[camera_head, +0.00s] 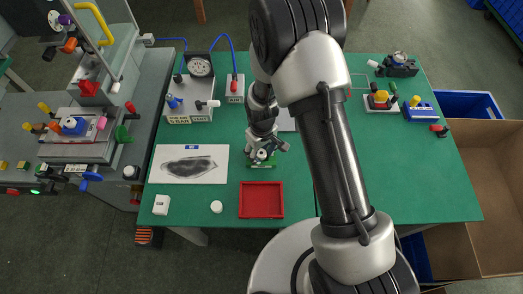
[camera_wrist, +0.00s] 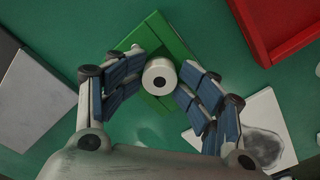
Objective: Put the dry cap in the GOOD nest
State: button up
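The cap (camera_wrist: 160,77) is a small white round piece with a dark centre mark.
A red tray (camera_head: 262,200) lies just in front of the green block. A white sheet with a dark smudge (camera_head: 188,164) is to the left. A white round piece (camera_head: 216,207) and a white box (camera_head: 161,204) stand near the front edge. A gauge unit (camera_head: 199,66) stands behind.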

jog(key=shift+s, duration=0.2)
dwell(0.3)
notch_tip(320, 180, up, 13)
jog(key=p, duration=0.4)
jog(key=shift+w+r+p, duration=0.2)
jog(key=shift+p, duration=0.2)
notch_tip(320, 180, up, 8)
jog(key=m, duration=0.1)
send_over(261, 153)
jog(key=d, duration=0.2)
jog(key=s+d+r+m+t, duration=0.1)
jog(key=s+d+r, duration=0.1)
jog(key=r, duration=0.4)
jog(key=s+d+r+m+t, duration=0.1)
jog(key=s+d+r, duration=0.2)
jog(key=r, duration=0.2)
jog(key=s+d+r+m+t, duration=0.1)
jog(key=s+d+r+m, duration=0.1)
jog(key=s+r, duration=0.3)
jog(key=s+d+r+m+t, duration=0.1)
jog(key=s+d+r+m, duration=0.1)
jog(key=s+r, duration=0.3)
jog(key=s+d, duration=0.1)
jog(key=s, duration=0.3)
jog(key=shift+s+d+t, duration=0.3)
jog(key=shift+s+d, duration=0.05)
jog(key=shift+s, duration=0.05)
jog(key=shift+r, duration=0.1)
